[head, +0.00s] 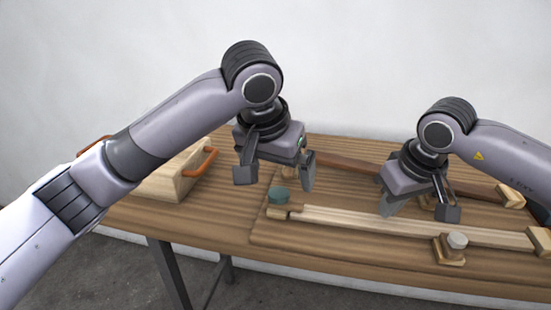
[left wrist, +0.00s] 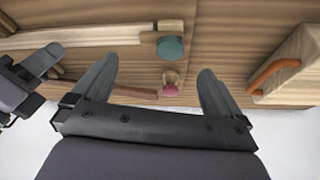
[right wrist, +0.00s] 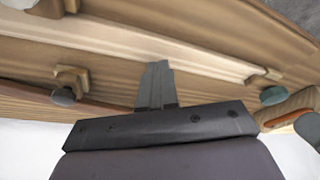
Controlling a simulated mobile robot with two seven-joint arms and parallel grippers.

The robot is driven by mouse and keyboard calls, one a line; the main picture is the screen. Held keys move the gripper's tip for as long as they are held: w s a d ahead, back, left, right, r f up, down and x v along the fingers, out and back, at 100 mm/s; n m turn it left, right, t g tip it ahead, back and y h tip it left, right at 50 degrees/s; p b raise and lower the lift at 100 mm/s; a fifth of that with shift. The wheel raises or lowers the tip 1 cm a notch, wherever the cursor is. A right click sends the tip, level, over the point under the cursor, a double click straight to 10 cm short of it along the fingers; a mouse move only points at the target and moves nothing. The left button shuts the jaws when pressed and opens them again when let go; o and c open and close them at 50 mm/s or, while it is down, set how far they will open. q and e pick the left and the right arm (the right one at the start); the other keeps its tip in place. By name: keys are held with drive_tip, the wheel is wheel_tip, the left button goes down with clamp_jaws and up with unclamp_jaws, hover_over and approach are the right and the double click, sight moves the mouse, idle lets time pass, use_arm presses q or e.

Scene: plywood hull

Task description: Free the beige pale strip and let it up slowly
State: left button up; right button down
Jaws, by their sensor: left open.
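The beige pale strip (head: 330,218) lies along the board, its left end beside a small wooden block with a teal knob (head: 278,195). A block with a whitish knob (head: 457,240) sits at its front edge. A block with a slate knob (right wrist: 63,96) sits on its far side. My left gripper (head: 302,172) is open and empty above and behind the teal knob; its fingers are spread in the left wrist view (left wrist: 156,85). My right gripper (head: 388,207) is shut, its fingertips over the strip in the right wrist view (right wrist: 157,70); contact is unclear.
A darker brown strip (head: 345,165) runs behind, with a pink knob (left wrist: 169,90) near its end. A wooden box with an orange handle (head: 200,163) stands at the table's left. An end block (head: 510,196) is at the right. The board between the strips is mostly clear.

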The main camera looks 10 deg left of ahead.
sight(286, 194)
use_arm(q)
drive_tip(key=x, duration=0.8)
drive_tip(key=shift+f, duration=0.25)
drive_tip(key=c, duration=1)
use_arm(e)
drive_tip(key=shift+f, duration=0.15)
drive_tip(key=shift+f, duration=0.6)
